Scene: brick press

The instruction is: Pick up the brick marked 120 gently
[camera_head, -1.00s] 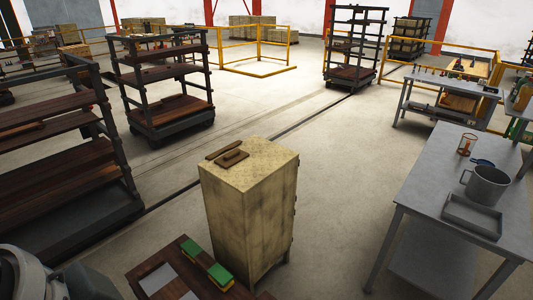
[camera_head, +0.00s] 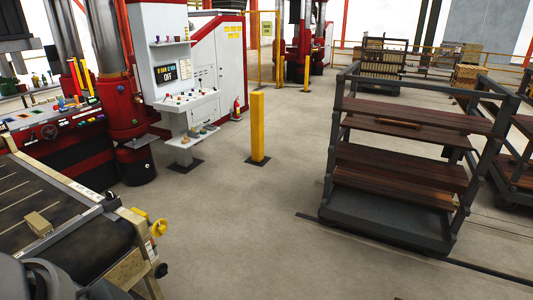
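A small tan block (camera_head: 38,224), which looks like a brick, lies on the dark belt of a conveyor (camera_head: 85,250) at the lower left. No marking can be read on it, so I cannot tell whether it is the brick marked 120. Neither of my grippers is in view. Only a grey rounded part of my own body shows in the bottom left corner, below the block and apart from it in the picture.
A red press (camera_head: 120,120) stands behind the conveyor. A white control cabinet (camera_head: 205,75) reads OFF. A yellow post (camera_head: 258,128) stands mid-floor. A dark rack with wooden shelves (camera_head: 400,165) is at the right. The floor between is clear.

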